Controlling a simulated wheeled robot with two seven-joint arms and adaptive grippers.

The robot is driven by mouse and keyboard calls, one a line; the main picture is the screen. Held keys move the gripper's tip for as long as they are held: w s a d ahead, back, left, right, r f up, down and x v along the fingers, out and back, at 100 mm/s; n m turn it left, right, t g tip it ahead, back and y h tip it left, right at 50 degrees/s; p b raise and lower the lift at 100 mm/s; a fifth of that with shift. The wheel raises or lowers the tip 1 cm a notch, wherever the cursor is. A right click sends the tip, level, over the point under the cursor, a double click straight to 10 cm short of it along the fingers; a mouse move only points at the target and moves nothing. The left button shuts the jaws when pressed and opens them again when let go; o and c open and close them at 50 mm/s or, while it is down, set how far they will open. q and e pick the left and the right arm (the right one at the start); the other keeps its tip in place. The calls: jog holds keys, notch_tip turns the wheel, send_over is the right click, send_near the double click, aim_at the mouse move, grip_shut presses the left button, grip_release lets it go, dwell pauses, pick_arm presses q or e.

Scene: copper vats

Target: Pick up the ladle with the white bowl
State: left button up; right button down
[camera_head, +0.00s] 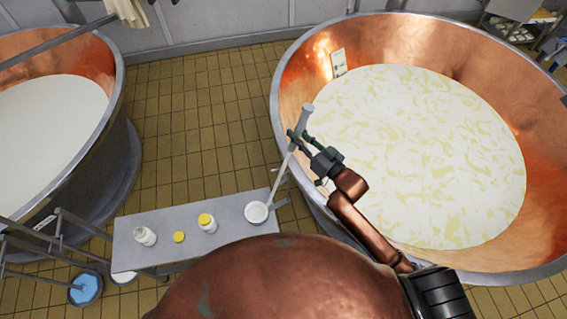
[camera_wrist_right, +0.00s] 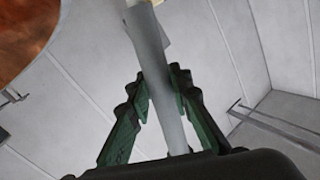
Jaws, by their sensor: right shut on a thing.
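The ladle's white bowl (camera_head: 256,212) is at the right end of the grey table, at the lower end of a long, tilted handle. I cannot tell whether the bowl touches the tabletop. My right gripper (camera_head: 297,141) is shut on the upper part of the handle, just below its thick grey top end. In the right wrist view the grey handle (camera_wrist_right: 158,70) runs between the two green-black fingers of my right gripper (camera_wrist_right: 163,98). The bowl is out of sight there. My left gripper is not in view.
The table (camera_head: 163,248) also bears a white bottle (camera_head: 145,236), a yellow lid (camera_head: 179,237) and a yellow-capped jar (camera_head: 207,223). A large copper vat (camera_head: 300,75) of pale curd stands close on the right, another vat (camera_head: 95,62) on the left. Tiled floor (camera_head: 200,110) lies between.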

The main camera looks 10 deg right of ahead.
aim_at(300, 130)
jog(key=shift+r, duration=0.1)
dwell(0.4)
jog(key=shift+r, duration=0.4)
notch_tip(300, 130, up, 2)
jog(key=shift+r, duration=0.2)
jog(key=s+a+r+p, duration=0.4)
jog(key=s+r, duration=0.6)
jog(key=s, duration=0.3)
notch_tip(300, 130, up, 7)
jog(key=p, duration=0.8)
jog(key=shift+s+d+f, duration=0.15)
jog(key=shift+s, duration=0.1)
jog(key=shift+f, duration=0.1)
